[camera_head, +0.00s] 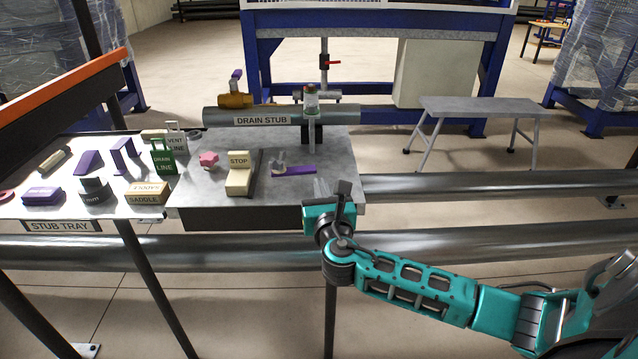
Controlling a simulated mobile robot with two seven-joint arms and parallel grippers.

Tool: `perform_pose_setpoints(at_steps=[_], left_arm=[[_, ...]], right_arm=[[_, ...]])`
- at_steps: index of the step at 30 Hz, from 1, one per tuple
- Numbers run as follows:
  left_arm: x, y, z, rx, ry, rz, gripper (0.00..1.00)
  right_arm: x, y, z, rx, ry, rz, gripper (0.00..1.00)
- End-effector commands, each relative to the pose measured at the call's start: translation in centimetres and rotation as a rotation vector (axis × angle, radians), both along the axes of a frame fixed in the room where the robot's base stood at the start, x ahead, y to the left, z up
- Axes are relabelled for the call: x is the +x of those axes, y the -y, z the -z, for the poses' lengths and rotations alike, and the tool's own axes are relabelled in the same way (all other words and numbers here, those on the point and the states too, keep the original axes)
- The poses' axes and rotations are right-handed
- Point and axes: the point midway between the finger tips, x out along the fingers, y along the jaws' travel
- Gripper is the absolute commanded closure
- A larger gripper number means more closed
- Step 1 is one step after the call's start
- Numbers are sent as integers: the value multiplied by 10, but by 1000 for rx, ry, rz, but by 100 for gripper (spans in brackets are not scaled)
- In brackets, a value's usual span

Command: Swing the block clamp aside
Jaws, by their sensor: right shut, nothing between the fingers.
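A flat purple bar (296,169) with a grey upright knob (279,165) at its left end lies on the grey worktop, pointing right; it looks like the block clamp. Left of it stands a cream block marked STOP (238,175), apart from the bar. My right gripper (323,188) is over the front right part of the worktop, to the right of and nearer than the bar. It is shut and empty, with a gap between it and the bar. My left gripper is out of view.
A pink knob (208,160) sits left of the STOP block. The stub tray (15,208) at left holds several labelled parts. Long grey pipes run below.

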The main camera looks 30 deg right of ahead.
Motion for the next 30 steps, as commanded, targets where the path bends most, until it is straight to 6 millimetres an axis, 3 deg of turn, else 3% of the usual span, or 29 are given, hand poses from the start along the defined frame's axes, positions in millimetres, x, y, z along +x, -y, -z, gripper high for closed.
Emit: perform_pose_setpoints(at_steps=[7,30], left_arm=[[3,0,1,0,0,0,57],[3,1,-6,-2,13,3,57]], right_arm=[[25,11,1,1,0,0,100],[36,22,0,1,0,-1,100]])
